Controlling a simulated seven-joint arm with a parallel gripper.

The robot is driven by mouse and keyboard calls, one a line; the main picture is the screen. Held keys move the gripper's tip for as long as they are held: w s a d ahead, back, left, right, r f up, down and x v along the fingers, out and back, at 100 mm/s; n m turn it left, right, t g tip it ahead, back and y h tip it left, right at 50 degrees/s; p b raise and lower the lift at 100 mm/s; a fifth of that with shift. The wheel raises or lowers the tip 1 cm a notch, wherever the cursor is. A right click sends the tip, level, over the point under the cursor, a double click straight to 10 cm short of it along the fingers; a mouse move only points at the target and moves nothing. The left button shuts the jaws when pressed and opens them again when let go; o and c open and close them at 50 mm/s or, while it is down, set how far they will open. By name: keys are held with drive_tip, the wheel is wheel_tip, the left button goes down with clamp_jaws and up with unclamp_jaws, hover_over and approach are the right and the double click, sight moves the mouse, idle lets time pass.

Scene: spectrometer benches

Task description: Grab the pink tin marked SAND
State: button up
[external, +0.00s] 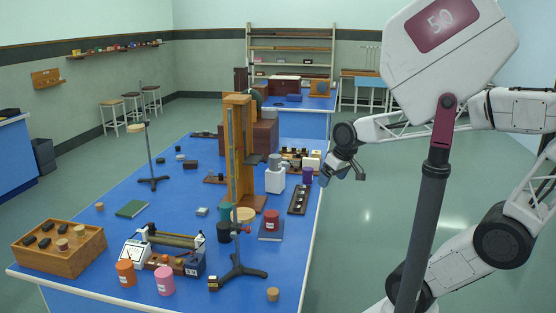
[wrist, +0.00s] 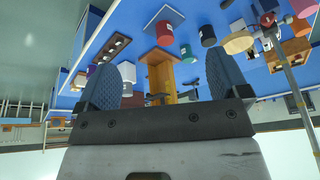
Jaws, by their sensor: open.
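The pink tin (external: 164,281) stands upright near the front edge of the blue bench, right of an orange tin (external: 125,274). Its white label is too small to read. In the wrist view, a pink shape (wrist: 303,8) at the top right edge looks like the same tin, partly cut off. My gripper (external: 343,172) is in the air beyond the bench's right edge, well to the right of the pink tin and farther back. In the wrist view its fingers (wrist: 161,62) are wide apart with nothing held between them.
A wooden stand (external: 238,150) rises mid-bench. A red tin (external: 271,220) sits on a book. A wooden tray (external: 60,262) is at left.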

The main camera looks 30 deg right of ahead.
drive_tip(key=w+a+r+n+t+y, duration=0.1)
drive_tip(key=w+a+r+n+y, duration=0.1)
drive_tip(key=a, duration=1)
drive_tip(key=w+a+r+n+y, duration=0.2)
drive_tip(key=w+a+n, duration=0.1)
drive_tip(key=a, duration=1)
drive_tip(key=w+a+r+n+t+y, duration=0.1)
drive_tip(key=w+a+r+n+y, duration=0.1)
drive_tip(key=a, duration=1)
drive_tip(key=w+a+f+t+y, duration=0.1)
drive_tip(key=w+a+f, duration=0.2)
drive_tip(key=a+f, duration=0.25)
drive_tip(key=w+a+f+t, duration=0.1)
drive_tip(key=w+a+f, duration=0.2)
drive_tip(key=a+f, duration=0.3)
drive_tip(key=n+y, duration=0.2)
drive_tip(key=y, duration=0.1)
approach(163, 271)
drive_tip(key=w+a, duration=0.2)
drive_tip(key=shift+s+a+f, duration=0.1)
drive_tip(key=shift+s+f, duration=0.25)
drive_tip(key=shift+f, duration=0.2)
drive_tip(key=shift+x, duration=1.3)
